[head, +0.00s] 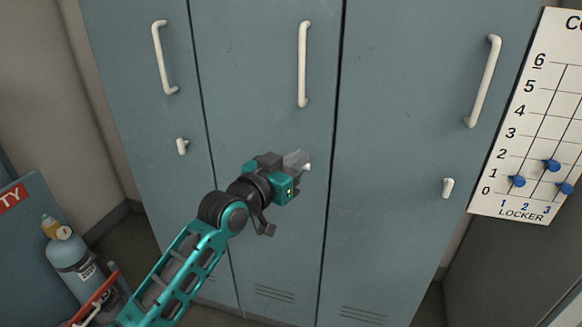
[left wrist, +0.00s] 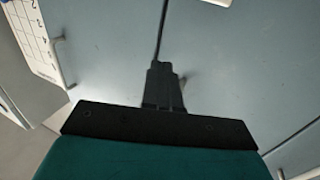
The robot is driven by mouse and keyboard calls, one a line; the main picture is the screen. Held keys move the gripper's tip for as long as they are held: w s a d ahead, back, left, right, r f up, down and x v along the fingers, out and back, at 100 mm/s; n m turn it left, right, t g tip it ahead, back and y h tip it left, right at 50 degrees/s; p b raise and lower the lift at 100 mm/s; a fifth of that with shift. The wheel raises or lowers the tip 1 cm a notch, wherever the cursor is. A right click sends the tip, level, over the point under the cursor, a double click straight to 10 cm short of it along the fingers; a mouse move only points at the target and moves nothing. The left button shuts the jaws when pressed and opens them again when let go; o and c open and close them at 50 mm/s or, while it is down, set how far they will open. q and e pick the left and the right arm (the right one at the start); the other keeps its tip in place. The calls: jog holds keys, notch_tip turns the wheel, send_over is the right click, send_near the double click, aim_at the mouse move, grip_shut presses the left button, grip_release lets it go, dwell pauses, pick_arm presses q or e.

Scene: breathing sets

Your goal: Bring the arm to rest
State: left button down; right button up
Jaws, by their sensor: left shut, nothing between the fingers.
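My left gripper (head: 298,161) is shut and empty in the head view. Its teal arm comes in from the lower left. The gripper is in front of the middle grey-blue locker door (head: 270,50), close to its small white latch (head: 307,167), which is partly hidden behind the fingers. I cannot tell whether they touch. In the left wrist view, the shut dark fingers (left wrist: 160,70) point at the locker front, with a pale latch (left wrist: 183,82) just beside them. My right gripper is not in view.
The left door (head: 140,60) and right door (head: 410,80) look shut, with white handles and latches. A count board (head: 530,110) with blue pegs hangs at the right. A grey-blue cylinder (head: 85,275) stands at the lower left beside a red-railed thing (head: 98,295).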

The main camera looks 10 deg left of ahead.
pick_arm(q)
jog(key=s+a+f+n+g+y, duration=0.1)
jog(key=s+a+f, duration=0.3)
jog(key=s+f, duration=0.5)
jog(key=s+a+f+n+g+y, duration=0.1)
jog(key=s+a+f+g+y, duration=0.1)
jog(key=s+f, duration=0.8)
jog(key=s+a+f+n+g+y, duration=0.1)
jog(key=s+a+f+y, duration=0.3)
jog(key=s+f, duration=0.5)
jog(key=shift+s+a+f+g, duration=0.4)
jog(key=shift+s+a, duration=0.1)
jog(key=shift+a, duration=0.5)
